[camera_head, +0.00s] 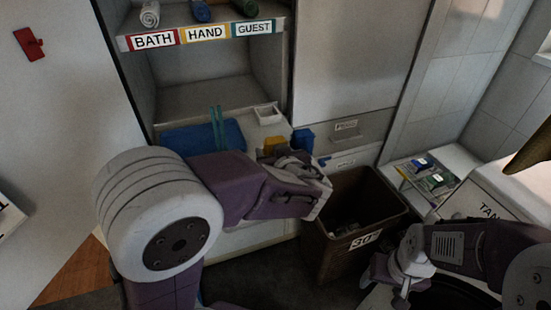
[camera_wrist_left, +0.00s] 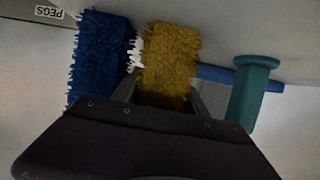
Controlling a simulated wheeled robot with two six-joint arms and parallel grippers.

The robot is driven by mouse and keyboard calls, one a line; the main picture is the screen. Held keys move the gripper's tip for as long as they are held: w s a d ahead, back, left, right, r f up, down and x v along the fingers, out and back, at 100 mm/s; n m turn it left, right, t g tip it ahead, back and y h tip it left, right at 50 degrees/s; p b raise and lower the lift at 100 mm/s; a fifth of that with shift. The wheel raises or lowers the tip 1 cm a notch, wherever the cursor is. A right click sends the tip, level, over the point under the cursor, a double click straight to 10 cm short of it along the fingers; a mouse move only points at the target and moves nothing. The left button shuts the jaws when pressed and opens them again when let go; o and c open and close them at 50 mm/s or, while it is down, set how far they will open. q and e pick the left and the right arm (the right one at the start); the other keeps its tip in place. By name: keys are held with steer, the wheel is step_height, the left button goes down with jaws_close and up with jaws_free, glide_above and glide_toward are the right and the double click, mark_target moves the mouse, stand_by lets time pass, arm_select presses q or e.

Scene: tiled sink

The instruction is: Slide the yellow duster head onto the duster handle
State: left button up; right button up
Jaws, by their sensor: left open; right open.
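The yellow duster head (camera_wrist_left: 172,50), a fuzzy block, is in the middle of the left wrist view; a bit of it shows in the head view (camera_head: 274,144). My left gripper (camera_wrist_left: 162,88) is open, its fingers on either side of the yellow head's near end; I cannot tell whether they touch it. The left gripper also shows in the head view (camera_head: 318,188), hiding part of the shelf. A blue rod (camera_wrist_left: 270,86) runs behind a teal post (camera_wrist_left: 246,100); I cannot tell which is the duster handle. My right gripper (camera_head: 396,278) is open, low at the right, with nothing visible in it.
A blue fuzzy head (camera_wrist_left: 98,58) stands close left of the yellow one in the left wrist view. A brown bin (camera_head: 340,248) stands below my left gripper. Above is a shelf with rolled towels labelled BATH, HAND and GUEST (camera_head: 204,34). A tank (camera_head: 500,205) is at the right.

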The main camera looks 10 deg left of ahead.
arm_select(q)
steer(key=shift+s, duration=0.1)
steer(key=shift+c, duration=0.9)
jaws_close()
step_height(320, 180, up, 10)
steer(key=p, duration=0.2)
